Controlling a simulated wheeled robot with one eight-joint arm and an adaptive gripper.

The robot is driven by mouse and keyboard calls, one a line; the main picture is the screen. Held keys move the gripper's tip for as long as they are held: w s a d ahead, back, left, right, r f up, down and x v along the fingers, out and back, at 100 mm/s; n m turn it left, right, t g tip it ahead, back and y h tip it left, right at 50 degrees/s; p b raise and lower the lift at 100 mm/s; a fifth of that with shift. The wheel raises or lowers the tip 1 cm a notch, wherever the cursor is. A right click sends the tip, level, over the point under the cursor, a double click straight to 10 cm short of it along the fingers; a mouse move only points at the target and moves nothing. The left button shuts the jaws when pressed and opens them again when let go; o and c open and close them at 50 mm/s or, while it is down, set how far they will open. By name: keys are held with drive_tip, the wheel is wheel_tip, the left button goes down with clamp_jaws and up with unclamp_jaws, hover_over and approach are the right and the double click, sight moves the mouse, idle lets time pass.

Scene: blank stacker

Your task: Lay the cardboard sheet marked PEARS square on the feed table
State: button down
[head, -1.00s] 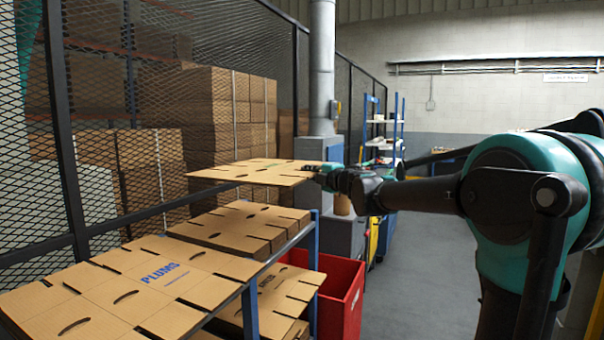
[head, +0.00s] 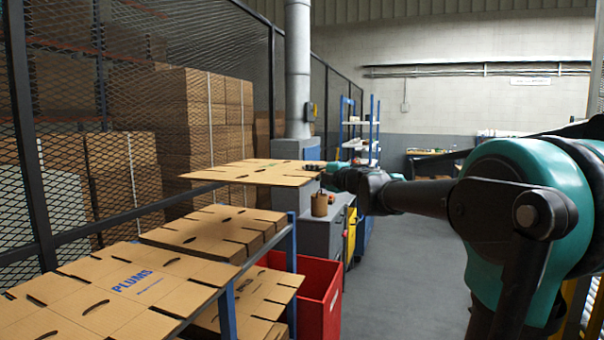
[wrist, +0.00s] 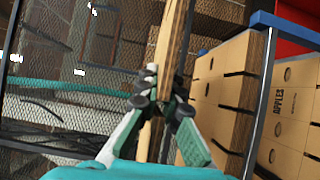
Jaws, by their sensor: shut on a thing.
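In the wrist view the sheet (wrist: 170,45) shows edge-on between the gripper's fingers (wrist: 160,103). Green-blue print shows on its top in the head view, too small to read, so I cannot tell whether it says PEARS. The feed table cannot be made out in these frames.
A rack with blue posts (head: 292,250) bears a stack marked PLUMS (head: 190,290) and another stack (head: 205,235) behind it. Sheets marked APPLES (wrist: 290,105) show in the wrist view. A red bin (head: 318,305) stands beside the rack. A mesh fence (head: 60,150) is at left; floor is clear right.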

drive_tip(key=s+d+r, duration=0.1)
drive_tip(key=s+d, duration=0.1)
drive_tip(key=d, duration=0.5)
drive_tip(key=shift+s, duration=0.25)
drive_tip(key=shift+a, duration=0.1)
idle(0.7)
